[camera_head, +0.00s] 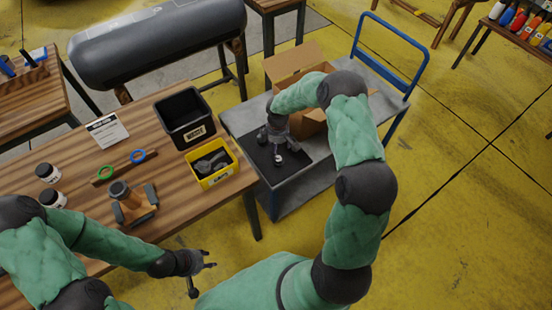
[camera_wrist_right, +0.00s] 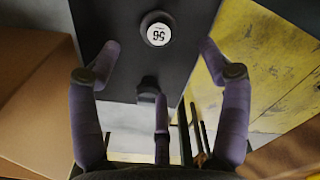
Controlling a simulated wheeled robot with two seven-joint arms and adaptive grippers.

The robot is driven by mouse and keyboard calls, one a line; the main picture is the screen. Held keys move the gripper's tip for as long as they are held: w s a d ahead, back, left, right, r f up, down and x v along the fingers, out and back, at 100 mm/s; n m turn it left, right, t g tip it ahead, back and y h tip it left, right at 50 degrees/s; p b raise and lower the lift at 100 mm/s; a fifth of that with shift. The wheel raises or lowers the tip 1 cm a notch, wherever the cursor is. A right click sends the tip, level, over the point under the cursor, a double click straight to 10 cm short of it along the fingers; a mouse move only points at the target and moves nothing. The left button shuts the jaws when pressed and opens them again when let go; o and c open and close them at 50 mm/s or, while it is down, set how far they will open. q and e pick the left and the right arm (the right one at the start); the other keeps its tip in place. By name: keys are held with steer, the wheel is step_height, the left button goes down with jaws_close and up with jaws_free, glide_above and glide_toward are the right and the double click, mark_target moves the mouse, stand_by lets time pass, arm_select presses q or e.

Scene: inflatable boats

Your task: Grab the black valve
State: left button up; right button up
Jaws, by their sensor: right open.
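A small round black valve (camera_wrist_right: 157,30) with a white face marked with digits lies on a dark mat (camera_wrist_right: 110,15) in the right wrist view. In the head view its white face (camera_head: 279,159) shows on the black mat (camera_head: 295,168) on the grey cart, just below my right gripper (camera_head: 278,143). My right gripper (camera_wrist_right: 160,68) is open and empty, its three purple fingers spread, with the valve beyond the fingertips. A small dark object (camera_wrist_right: 149,86) shows behind the middle finger; I cannot tell what it is. My left gripper (camera_head: 207,267) is open and empty beside the wooden table.
A cardboard box (camera_head: 298,68) stands on the cart (camera_head: 240,118) behind my right gripper.

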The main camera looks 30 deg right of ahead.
mark_target(278, 159)
step_height(278, 159, down, 4)
steer(key=shift+f+b, duration=0.25)
steer(key=shift+b, duration=0.3)
step_height(278, 159, down, 5)
steer(key=shift+f+b, duration=0.1)
steer(key=shift+b, duration=0.95)
steer(key=c, duration=1.3)
